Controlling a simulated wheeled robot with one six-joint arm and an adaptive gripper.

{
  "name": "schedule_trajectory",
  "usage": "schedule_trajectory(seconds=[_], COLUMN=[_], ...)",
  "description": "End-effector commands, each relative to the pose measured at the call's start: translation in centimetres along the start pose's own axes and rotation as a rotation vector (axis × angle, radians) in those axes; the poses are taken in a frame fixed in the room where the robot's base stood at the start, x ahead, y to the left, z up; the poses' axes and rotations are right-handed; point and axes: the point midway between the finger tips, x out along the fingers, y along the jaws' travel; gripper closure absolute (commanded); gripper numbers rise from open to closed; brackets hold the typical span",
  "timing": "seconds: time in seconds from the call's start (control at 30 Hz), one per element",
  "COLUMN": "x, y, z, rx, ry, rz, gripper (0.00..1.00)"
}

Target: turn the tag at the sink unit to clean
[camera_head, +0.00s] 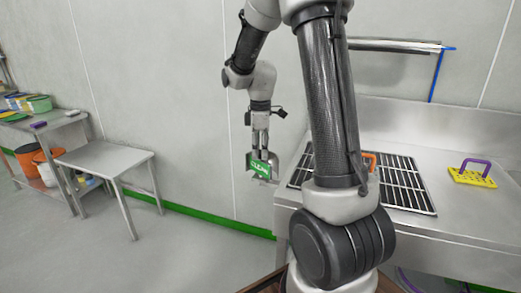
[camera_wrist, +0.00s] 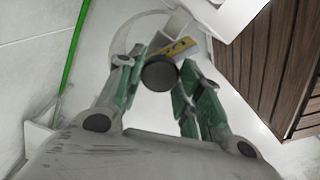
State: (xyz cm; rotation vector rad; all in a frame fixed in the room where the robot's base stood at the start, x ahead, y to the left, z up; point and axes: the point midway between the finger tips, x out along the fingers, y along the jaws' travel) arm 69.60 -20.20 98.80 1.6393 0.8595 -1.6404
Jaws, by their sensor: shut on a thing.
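The tag (camera_head: 259,168) shows a green face with white lettering that reads CLEAN. It hangs at the left end of the sink unit (camera_head: 460,222), facing the head camera. My gripper (camera_head: 260,150) points down at the tag from above, its fingertips at the tag's top. In the wrist view my gripper (camera_wrist: 158,82) has its two fingers on either side of a dark round knob (camera_wrist: 159,73). A small yellow piece with dark marks (camera_wrist: 180,47) shows just beyond the knob. The fingers hide part of the tag's mount.
A black drain grate (camera_head: 405,190) lies on the sink unit, with a yellow pad with a purple handle (camera_head: 472,176) to its right. A small steel table (camera_head: 105,157) stands at the left by the wall. The floor between is clear.

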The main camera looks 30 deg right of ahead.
Motion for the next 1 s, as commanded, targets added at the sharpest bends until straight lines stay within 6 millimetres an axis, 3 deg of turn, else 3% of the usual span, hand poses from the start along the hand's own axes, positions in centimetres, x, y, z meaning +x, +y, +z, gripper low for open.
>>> schedule_trajectory(seconds=[0.5,1.0], x=[-0.11,-0.12], y=[0.11,0.13], z=[-0.05,-0.05], rx=[-0.39,-0.5], ry=[0.001,0.0], rz=[0.004,0.004], gripper=[0.88,0.88])
